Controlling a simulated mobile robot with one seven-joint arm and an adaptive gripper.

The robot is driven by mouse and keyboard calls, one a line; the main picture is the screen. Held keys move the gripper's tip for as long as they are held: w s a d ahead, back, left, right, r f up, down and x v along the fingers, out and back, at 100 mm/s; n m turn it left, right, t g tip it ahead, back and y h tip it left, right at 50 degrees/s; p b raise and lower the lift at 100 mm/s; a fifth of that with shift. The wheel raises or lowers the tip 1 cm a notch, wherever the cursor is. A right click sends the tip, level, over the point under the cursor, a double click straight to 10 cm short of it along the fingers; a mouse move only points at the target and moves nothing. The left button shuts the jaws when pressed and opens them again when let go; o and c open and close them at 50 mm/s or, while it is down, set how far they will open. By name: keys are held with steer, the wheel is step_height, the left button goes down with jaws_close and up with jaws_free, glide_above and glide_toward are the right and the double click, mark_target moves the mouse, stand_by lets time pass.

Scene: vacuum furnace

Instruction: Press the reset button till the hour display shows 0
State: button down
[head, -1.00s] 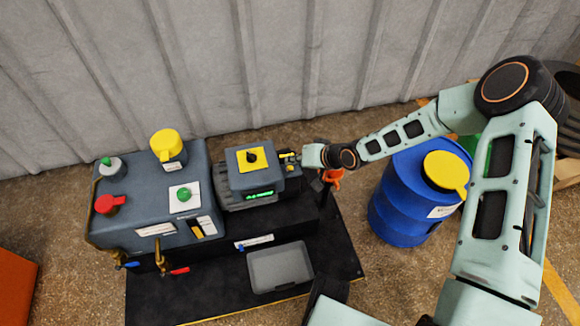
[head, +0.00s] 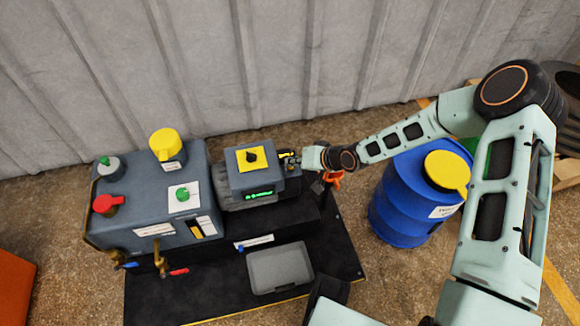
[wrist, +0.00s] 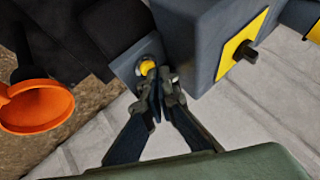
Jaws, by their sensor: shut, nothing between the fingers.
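The reset button is most likely the round yellow button (wrist: 147,67) on a grey plate in the wrist view. The black fingers of my gripper (wrist: 160,88) are shut and empty, with the tips beside the button's lower right edge. I cannot tell whether they touch it. In the head view my gripper (head: 291,160) is at the right side of the grey motor box (head: 241,180). The hour display (head: 259,192) glows green on the front of that box; its digits are too small to read.
A black knob on a yellow plate (head: 243,161) tops the box. The pump body (head: 145,205) with valves stands left. An orange funnel (wrist: 35,106) is left of my fingers. A blue drum (head: 400,210) stands right, and a grey tray (head: 281,270) lies in front.

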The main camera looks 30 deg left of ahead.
mark_target(293, 168)
steer(key=shift+f, duration=0.2)
steer(key=shift+r, duration=0.1)
steer(key=shift+r+p, duration=0.55)
steer(key=shift+r, duration=0.15)
steer(key=shift+r+p, duration=1.85)
steer(key=shift+r, duration=0.75)
steer(key=shift+f, duration=0.1)
steer(key=shift+d, duration=0.1)
